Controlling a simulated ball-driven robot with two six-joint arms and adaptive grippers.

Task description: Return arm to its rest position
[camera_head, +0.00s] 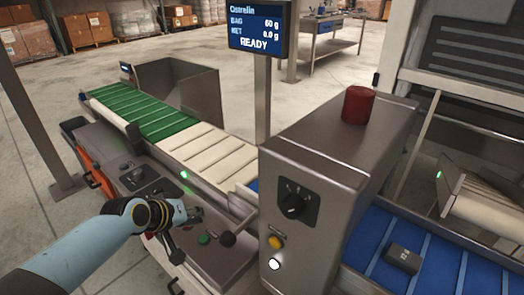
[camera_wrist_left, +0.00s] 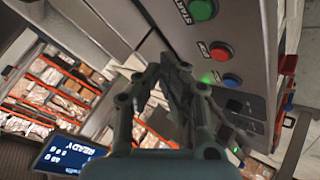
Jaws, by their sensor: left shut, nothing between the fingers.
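My left arm comes in from the lower left in the head view, over the grey control ledge of the conveyor (camera_head: 135,185). My left gripper (camera_head: 188,230) is shut and empty, close to the ledge's buttons. In the left wrist view its fingers (camera_wrist_left: 176,62) are together, in front of a panel with a green button (camera_wrist_left: 201,9), a red button (camera_wrist_left: 220,51) and a blue button (camera_wrist_left: 232,80). I cannot tell whether the fingertips touch the panel. My right gripper is not in view.
A steel cabinet (camera_head: 320,150) with a dial (camera_head: 293,201) and a red cylinder (camera_head: 358,105) on top stands right of the gripper. A display (camera_head: 258,30) on a post reads READY. A dark block (camera_head: 402,258) lies on the blue belt (camera_head: 370,250). Open floor lies at left.

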